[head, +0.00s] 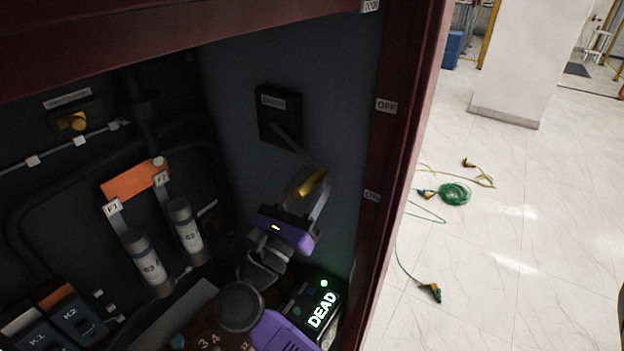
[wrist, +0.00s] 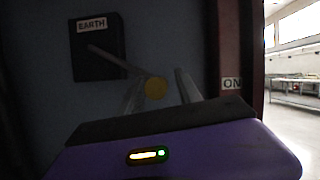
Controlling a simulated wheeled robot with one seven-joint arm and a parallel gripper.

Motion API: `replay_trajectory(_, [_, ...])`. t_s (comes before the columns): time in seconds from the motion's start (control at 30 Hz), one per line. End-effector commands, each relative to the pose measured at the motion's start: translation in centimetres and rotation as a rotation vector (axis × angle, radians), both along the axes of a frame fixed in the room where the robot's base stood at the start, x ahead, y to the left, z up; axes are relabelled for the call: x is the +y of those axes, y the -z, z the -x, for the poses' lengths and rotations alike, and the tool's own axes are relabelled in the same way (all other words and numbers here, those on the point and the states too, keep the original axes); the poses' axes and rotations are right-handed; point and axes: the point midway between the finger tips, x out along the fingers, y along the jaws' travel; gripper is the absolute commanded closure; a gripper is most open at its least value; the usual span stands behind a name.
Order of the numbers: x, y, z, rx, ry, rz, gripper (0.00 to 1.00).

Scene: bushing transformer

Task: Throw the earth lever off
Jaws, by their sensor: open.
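The earth lever is a grey bar (wrist: 118,62) on a black plate marked EARTH (wrist: 98,36), on the cabinet's inner side wall. It slants down to the right and ends in a round yellow knob (wrist: 155,88). In the head view the plate (head: 279,112) and bar (head: 287,137) show, with yellow (head: 314,182) at my fingers. An OFF label (head: 386,106) sits higher on the red door post, and an ON label (head: 371,196) lower, about level with the knob. My gripper (wrist: 159,79) is open, its fingers either side of the knob; contact cannot be told.
Left of my arm are fuse tubes (head: 186,228), an orange piece (head: 136,180) and K1 and K2 boxes (head: 75,318). A lit DEAD indicator (head: 322,310) sits below my gripper. The red post (head: 400,150) bounds the right; green cable (head: 454,194) lies on the floor outside.

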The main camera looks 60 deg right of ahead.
Motion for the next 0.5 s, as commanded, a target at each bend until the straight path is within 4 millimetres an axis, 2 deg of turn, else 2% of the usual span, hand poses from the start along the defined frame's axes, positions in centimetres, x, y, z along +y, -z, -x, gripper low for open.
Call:
replay_trajectory(0.07, [0.01,0.02,0.00,0.000,0.000,0.000,0.59])
replay_trajectory(0.3, [0.04,0.01,0.00,0.000,0.000,0.000,1.00])
replay_trajectory(0.5, [0.06,-0.01,-0.01,0.000,0.000,0.000,1.00])
